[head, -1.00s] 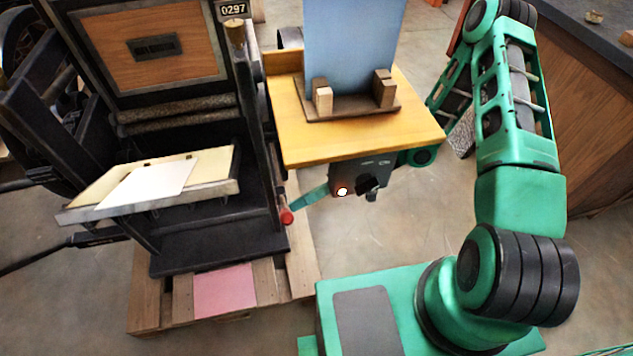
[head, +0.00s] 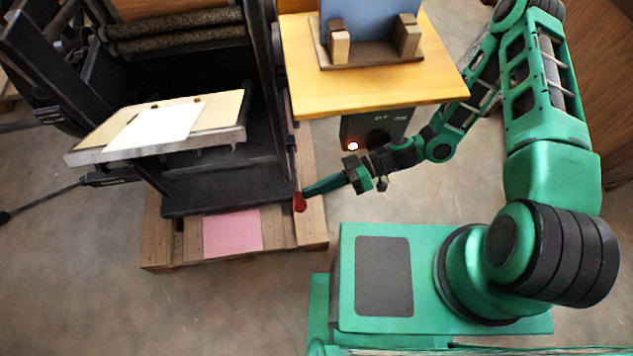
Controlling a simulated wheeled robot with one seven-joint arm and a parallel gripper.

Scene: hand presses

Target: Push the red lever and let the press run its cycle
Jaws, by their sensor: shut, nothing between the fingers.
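The red lever (head: 300,203) shows as a small red knob low at the right front corner of the black press (head: 215,190). My gripper (head: 309,191) is shut and empty. Its green fingers point left, with the tips right at the knob's upper right side. I cannot tell whether they touch it. The press has two dark rollers (head: 175,31) above a tilted bed (head: 90,157) that carries a white sheet (head: 155,130). The lever's shaft is not clearly visible.
A yellow table (head: 375,95) with a blue panel in a wooden holder stands above and behind my forearm. A dark switch box (head: 390,124) with a lit lamp (head: 352,146) hangs under it. The press stands on a wooden pallet (head: 290,235) with a pink sheet (head: 232,232).

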